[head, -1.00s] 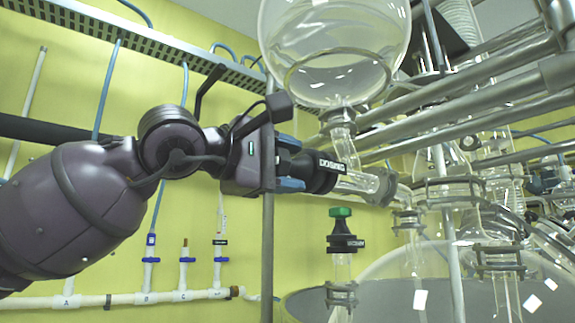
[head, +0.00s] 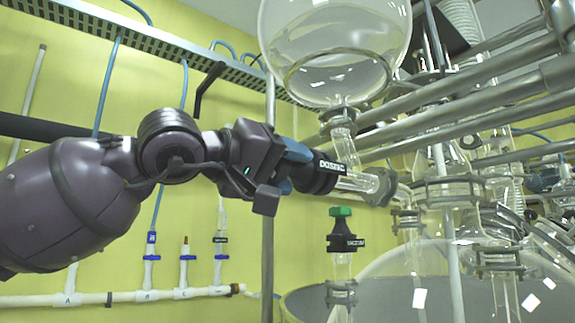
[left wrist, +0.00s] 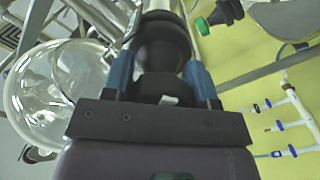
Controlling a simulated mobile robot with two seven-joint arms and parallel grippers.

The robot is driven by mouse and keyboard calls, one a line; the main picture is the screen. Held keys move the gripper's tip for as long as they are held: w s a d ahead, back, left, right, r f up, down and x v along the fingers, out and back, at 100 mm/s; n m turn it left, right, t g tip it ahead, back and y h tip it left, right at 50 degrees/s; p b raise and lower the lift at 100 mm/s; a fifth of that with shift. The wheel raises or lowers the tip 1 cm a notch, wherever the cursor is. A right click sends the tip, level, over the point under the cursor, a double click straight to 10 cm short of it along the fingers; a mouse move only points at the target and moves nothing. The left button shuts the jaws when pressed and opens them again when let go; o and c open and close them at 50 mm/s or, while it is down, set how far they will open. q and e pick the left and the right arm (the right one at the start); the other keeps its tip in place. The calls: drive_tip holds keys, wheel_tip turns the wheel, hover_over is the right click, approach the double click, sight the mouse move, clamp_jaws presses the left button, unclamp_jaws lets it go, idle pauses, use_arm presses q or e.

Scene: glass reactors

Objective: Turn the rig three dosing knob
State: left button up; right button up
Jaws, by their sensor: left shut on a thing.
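The black dosing knob (head: 326,174) with a white "DOSING" label sits at the left end of a horizontal glass valve arm (head: 358,182), below the round glass flask. My left gripper (head: 299,168) comes from the left and is shut on the knob, its blue fingers on either side. In the left wrist view the knob (left wrist: 163,42) lies between the blue fingers of the left gripper (left wrist: 160,76). The knob's far side is partly hidden. My right gripper is not in view.
The round glass flask (head: 335,45) hangs just above the knob. A green-capped valve (head: 340,212) with a black labelled collar stands below. Steel pipes (head: 470,98) and glassware crowd the right. White piping (head: 120,297) runs along the yellow wall.

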use_arm(q)
drive_tip(key=m, duration=0.3)
drive_tip(key=shift+m, duration=0.4)
drive_tip(key=m+p, duration=0.1)
drive_tip(key=m, duration=0.2)
drive_tip(key=shift+m, duration=0.9)
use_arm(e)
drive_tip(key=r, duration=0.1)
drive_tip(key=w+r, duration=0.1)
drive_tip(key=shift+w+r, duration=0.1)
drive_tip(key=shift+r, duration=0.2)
use_arm(q)
drive_tip(key=shift+w+p, duration=0.1)
drive_tip(key=shift+p, duration=0.2)
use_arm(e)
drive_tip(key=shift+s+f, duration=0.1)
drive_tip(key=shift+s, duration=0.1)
use_arm(q)
drive_tip(key=shift+f, duration=0.1)
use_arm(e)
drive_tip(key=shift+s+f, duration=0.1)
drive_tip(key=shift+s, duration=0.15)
use_arm(q)
drive_tip(key=o, duration=0.9)
drive_tip(key=shift+c, duration=0.2)
drive_tip(key=shift+o, duration=0.3)
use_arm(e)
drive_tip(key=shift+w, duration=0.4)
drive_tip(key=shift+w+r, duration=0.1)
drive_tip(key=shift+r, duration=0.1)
